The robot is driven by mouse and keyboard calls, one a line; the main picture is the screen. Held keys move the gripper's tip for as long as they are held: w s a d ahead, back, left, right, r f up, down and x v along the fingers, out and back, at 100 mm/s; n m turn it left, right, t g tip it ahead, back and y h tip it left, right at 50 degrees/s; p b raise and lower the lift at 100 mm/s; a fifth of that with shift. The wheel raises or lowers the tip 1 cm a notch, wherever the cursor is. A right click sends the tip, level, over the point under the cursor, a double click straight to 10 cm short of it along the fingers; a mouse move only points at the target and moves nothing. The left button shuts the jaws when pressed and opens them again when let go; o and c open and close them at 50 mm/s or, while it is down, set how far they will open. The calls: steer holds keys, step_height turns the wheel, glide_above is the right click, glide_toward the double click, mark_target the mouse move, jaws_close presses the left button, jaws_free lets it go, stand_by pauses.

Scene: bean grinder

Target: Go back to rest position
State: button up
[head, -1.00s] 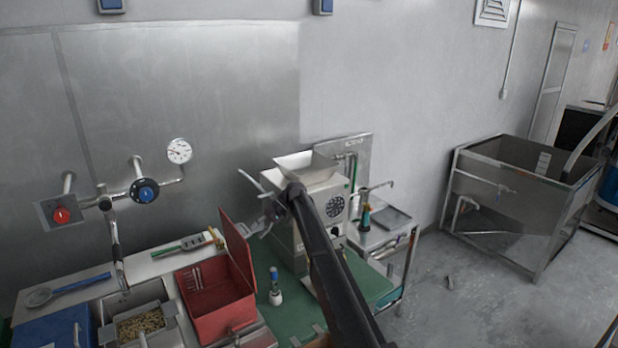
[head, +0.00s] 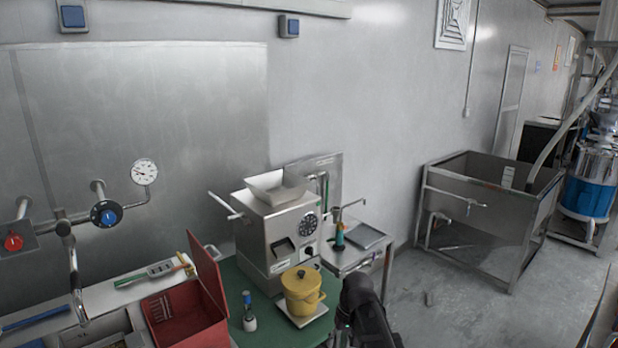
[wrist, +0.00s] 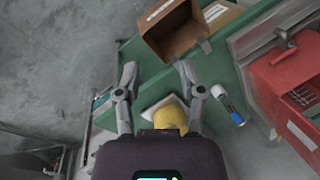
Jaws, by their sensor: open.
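My gripper (wrist: 156,78) is open in the wrist view, with its two fingers spread and nothing between their tips. In the head view my dark arm (head: 366,305) is at the bottom, right of the yellow lidded pot, and the fingertips are hard to make out. The bean grinder (head: 279,235), a steel box with a hopper and a dial, stands on the green table. The yellow pot (head: 302,290) stands on a white plate in front of it. Part of the pot (wrist: 171,117) shows below the fingers in the wrist view.
An open red box (head: 188,308) and a small bottle (head: 249,318) are left of the pot. A cardboard box (wrist: 172,40) lies on the green table in the wrist view. A steel side table (head: 362,243) adjoins the grinder. Floor (head: 450,310) to the right is mostly clear.

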steer(key=s+d+f+m+t+h+b, duration=0.1)
steer(key=s+d+f+h, duration=0.1)
steer(key=s+d, duration=0.6)
steer(key=shift+s+d+m, duration=0.3)
steer(key=shift+s+d, duration=0.05)
steer(key=shift+s, duration=0.8)
